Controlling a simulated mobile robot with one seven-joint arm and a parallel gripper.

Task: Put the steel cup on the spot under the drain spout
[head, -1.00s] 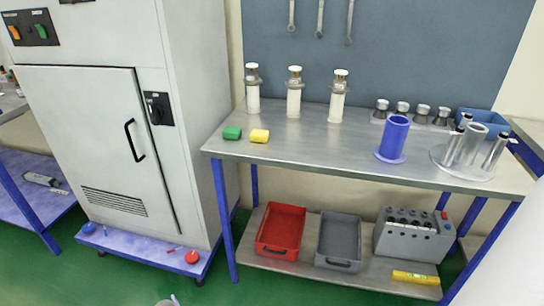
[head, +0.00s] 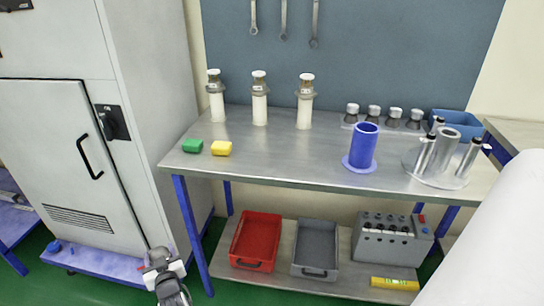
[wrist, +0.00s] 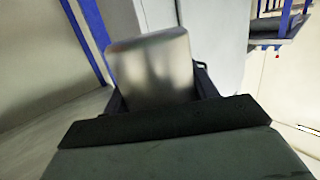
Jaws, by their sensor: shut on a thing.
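The steel cup (wrist: 152,68) fills the middle of the wrist view, with a plain shiny side. My gripper (wrist: 160,88) is shut on it, with a dark finger on each side. In the head view my gripper (head: 160,260) is low, in front of the right end of the cabinet's blue base (head: 112,262). The cup is too small and too mixed with the gripper to make out clearly there. I cannot make out the drain spout or the spot under it in either view.
The grey cabinet (head: 50,140) stands left, with a blue knob-like part (head: 53,247) on its base. The steel workbench (head: 290,150) is at right. A red tray (head: 257,240) and a grey tray (head: 316,250) lie on its lower shelf.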

